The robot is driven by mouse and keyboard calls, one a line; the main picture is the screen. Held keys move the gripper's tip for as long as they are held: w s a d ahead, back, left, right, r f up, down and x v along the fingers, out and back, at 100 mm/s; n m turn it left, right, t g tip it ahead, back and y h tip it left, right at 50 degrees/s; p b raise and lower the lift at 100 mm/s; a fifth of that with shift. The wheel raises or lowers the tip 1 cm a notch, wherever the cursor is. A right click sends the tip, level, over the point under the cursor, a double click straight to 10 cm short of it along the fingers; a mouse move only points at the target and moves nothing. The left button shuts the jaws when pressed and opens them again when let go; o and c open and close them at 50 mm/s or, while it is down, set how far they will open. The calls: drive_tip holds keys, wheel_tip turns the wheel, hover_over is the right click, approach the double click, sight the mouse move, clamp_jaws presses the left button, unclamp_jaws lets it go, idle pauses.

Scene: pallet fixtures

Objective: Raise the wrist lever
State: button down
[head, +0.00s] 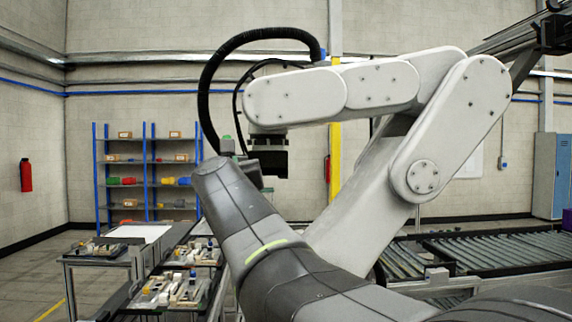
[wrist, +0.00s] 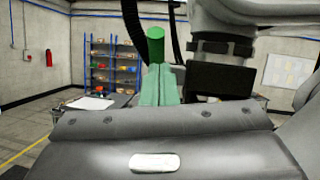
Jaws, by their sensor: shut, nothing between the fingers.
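My gripper (wrist: 160,70) shows in the wrist view as two pale green fingers pressed together, pointing away from the camera, with nothing between them. A darker green, rounded piece (wrist: 155,43) shows just above the fingertips; it may be the lever's grip, and I cannot tell if the fingers touch it. In the head view, a small green piece (head: 227,138) shows above the end of my dark grey arm, left of the white arm's black wrist end (head: 270,158). My fingers are not clear there. The lever's pivot and shaft are not clearly visible.
A large white jointed arm (head: 380,84) with a black hose (head: 205,95) stands close in front. Tables with fixtures (head: 177,288) are at the left. A roller conveyor (head: 500,250) is at the right. Blue shelves (head: 148,170) stand far back.

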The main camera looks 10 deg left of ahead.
drive_tip(key=s+d+p, duration=0.1)
drive_tip(key=s+d, duration=0.2)
drive_tip(key=s, duration=0.6)
drive_tip(key=shift+s+d+f+p, duration=0.3)
drive_tip(key=shift+d+f, duration=0.05)
drive_tip(key=shift+f, duration=0.05)
drive_tip(key=shift+w, duration=0.1)
